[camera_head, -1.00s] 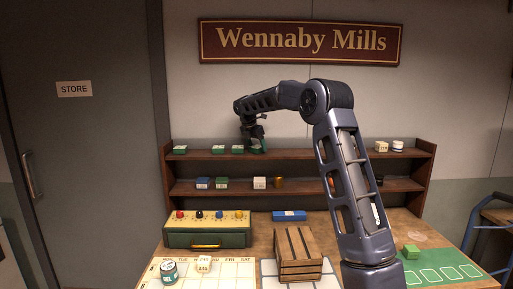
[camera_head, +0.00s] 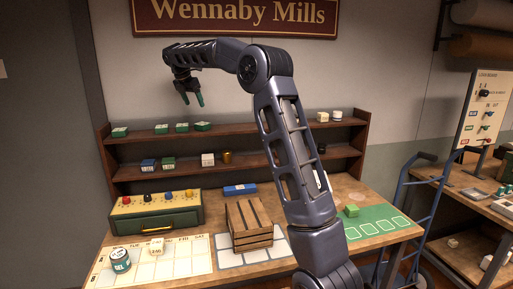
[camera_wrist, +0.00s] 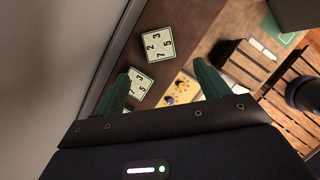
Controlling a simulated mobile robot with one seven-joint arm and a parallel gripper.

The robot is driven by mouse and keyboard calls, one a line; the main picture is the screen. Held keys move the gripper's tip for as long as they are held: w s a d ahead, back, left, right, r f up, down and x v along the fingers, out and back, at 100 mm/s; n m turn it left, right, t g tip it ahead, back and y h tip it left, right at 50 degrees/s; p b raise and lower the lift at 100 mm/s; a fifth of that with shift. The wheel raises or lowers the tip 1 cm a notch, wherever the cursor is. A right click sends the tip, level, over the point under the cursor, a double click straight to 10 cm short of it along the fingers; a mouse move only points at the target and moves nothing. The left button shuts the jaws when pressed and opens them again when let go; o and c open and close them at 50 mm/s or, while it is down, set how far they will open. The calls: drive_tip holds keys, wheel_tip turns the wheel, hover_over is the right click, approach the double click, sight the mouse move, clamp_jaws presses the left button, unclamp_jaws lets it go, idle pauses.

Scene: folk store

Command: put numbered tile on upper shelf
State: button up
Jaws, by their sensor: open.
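Several pale numbered tiles with green edges sit on the left part of the upper shelf (camera_head: 240,130): one at the far left (camera_head: 120,132), and a close group of others ending with a right-hand one (camera_head: 203,126). In the wrist view a tile with digits (camera_wrist: 158,46) lies face up on the shelf, and a second tile (camera_wrist: 140,86) is partly hidden by a finger. My gripper (camera_head: 193,99) is open and empty, fingers pointing down, above this group and apart from it. Its green fingers also show in the wrist view (camera_wrist: 168,78).
On the table are a green box with coloured knobs (camera_head: 155,215), a wooden crate (camera_head: 249,224), a blue box (camera_head: 240,189) and a green block (camera_head: 351,210). A hand truck (camera_head: 405,210) stands at right.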

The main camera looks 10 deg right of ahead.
drive_tip(key=s+d+m+y, duration=0.1)
drive_tip(key=s+d+m, duration=0.5)
drive_tip(key=s+d, duration=0.45)
drive_tip(key=s+d+m, duration=0.7)
drive_tip(key=s+d, duration=0.1)
drive_tip(key=s, duration=0.6)
drive_tip(key=s+d+f+m, duration=0.3)
drive_tip(key=s+f+m, duration=0.1)
drive_tip(key=s, duration=0.4)
drive_tip(key=s+d+f+m+t+y, duration=0.1)
drive_tip(key=s+d+f+m, duration=0.2)
drive_tip(key=s, duration=0.6)
drive_tip(key=s+d+f+m+y, duration=0.1)
drive_tip(key=s+d+f+m, duration=0.2)
drive_tip(key=s+f+m, duration=0.3)
wheel_tip(320, 180, down, 2)
drive_tip(key=s, duration=0.2)
drive_tip(key=shift+s+d+f+m, duration=0.2)
drive_tip(key=shift+s+m, duration=0.1)
drive_tip(key=shift+m, duration=0.1)
